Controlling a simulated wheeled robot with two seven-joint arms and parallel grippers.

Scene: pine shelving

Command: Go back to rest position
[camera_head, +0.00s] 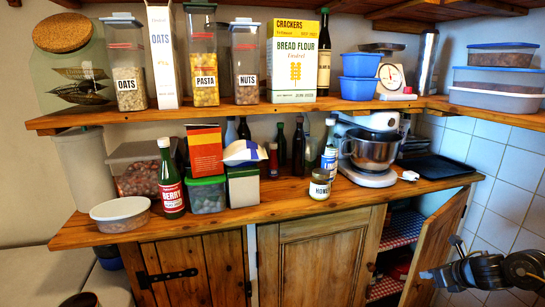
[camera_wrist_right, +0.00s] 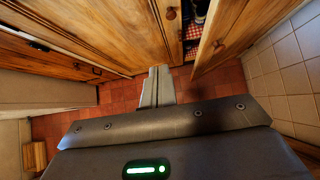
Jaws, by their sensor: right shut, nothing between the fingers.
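My right gripper (camera_head: 428,274) is at the lower right of the head view, in front of the open cupboard door (camera_head: 436,245). In the right wrist view its two fingers (camera_wrist_right: 157,72) are together with nothing between them, pointing toward the cupboard fronts above the red tiled floor. My right arm comes in from the right edge. My left gripper does not show in either view.
The wooden counter (camera_head: 270,205) holds bottles, jars, boxes and a stand mixer (camera_head: 370,150). The shelf above (camera_head: 345,104) carries boxes and containers. The open door stands close to my right gripper, and a tiled wall (camera_head: 510,195) is at the right.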

